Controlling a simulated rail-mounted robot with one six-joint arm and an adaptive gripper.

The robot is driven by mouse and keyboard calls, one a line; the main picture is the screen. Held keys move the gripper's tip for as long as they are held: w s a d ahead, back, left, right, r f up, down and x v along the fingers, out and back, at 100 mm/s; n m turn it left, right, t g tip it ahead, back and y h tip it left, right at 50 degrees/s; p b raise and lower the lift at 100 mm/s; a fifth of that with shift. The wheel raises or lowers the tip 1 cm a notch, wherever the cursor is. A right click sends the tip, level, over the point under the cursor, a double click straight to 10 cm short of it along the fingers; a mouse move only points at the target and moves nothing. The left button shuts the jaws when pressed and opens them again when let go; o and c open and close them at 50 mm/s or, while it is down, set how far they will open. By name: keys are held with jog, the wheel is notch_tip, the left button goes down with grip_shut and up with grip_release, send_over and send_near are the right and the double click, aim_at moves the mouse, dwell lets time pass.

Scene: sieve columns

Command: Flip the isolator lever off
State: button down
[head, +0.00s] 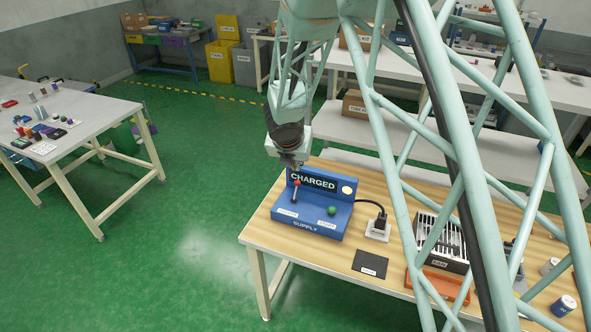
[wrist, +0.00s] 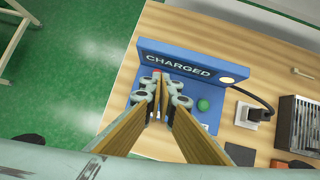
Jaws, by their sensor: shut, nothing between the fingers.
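The blue supply box (head: 310,222) stands on the wooden table, with a raised back panel reading "CHARGED". The isolator lever (head: 295,190), a thin stem with a red knob, stands up at the left of the box's top. A green button (head: 332,210) is to its right, and a pale lit lamp (head: 347,190) is on the panel. My gripper (head: 297,168) points down just above and behind the lever. In the wrist view my gripper (wrist: 163,95) is shut and empty over the box. The red knob (wrist: 157,71) shows just beyond the fingertips; the stem is hidden there, and contact cannot be told.
A black plug in a white socket (head: 377,232) joins the box by a cable. A dark card (head: 370,263), an orange tray (head: 436,287), a slotted rack (head: 440,240) and a small jar (head: 563,306) lie to the right. The table's left edge is close to the box.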

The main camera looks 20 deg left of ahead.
jog(key=shift+s+d+r, duration=0.1)
jog(key=shift+s+r, duration=0.1)
jog(key=shift+r, duration=0.75)
